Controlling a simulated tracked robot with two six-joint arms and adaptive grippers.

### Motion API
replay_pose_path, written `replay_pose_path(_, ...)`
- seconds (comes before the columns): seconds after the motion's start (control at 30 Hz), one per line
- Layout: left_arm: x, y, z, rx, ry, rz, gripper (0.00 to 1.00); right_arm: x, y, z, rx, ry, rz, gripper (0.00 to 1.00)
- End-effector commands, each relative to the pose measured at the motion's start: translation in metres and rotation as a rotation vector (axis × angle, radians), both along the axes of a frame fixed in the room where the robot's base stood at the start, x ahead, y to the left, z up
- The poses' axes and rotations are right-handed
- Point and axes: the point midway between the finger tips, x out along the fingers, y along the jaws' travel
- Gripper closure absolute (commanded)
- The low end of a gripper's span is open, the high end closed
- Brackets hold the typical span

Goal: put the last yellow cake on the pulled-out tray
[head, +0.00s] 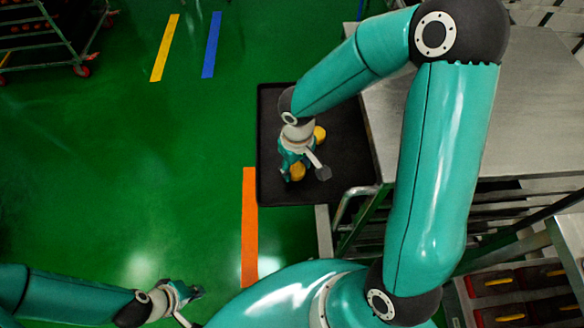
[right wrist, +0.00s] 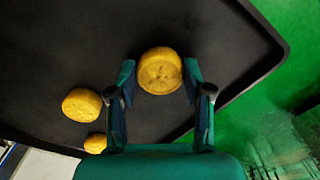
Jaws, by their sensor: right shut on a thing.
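The black tray (head: 345,165) is pulled out beside a metal table in the head view. My right gripper (head: 300,175) is over the tray and shut on a round yellow cake (right wrist: 159,72), which sits between its fingers in the right wrist view. Two other yellow cakes, a larger-looking one (right wrist: 82,104) and one partly hidden by the gripper (right wrist: 95,143), lie on the tray at the left of that view. The held cake shows in the head view (head: 298,171), with another cake (head: 319,133) behind the gripper. My left gripper (head: 192,305) is open and empty, low at the left.
The metal table (head: 520,110) stands right of the tray, with a rail frame (head: 350,215) below. Crates with red and black items (head: 520,290) are at the lower right. A wheeled rack (head: 45,40) stands at the upper left. Green floor lies open left of the tray.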

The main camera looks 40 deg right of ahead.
Motion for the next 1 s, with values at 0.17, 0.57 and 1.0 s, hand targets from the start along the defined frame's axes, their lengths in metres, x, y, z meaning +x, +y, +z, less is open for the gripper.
replay_pose_path(0.17,0.000,0.000,-0.004,0.000,0.000,0.000,1.00,0.000,0.000,-0.004,0.000,0.000,0.000,0.84)
replay_pose_path(0.57,0.000,0.000,-0.003,0.000,0.000,0.000,1.00,0.000,0.000,-0.002,0.000,0.001,0.001,0.25)
replay_pose_path(1.0,0.000,0.000,0.011,0.000,0.000,0.000,1.00,0.002,0.001,0.044,-0.001,-0.005,0.000,0.25)
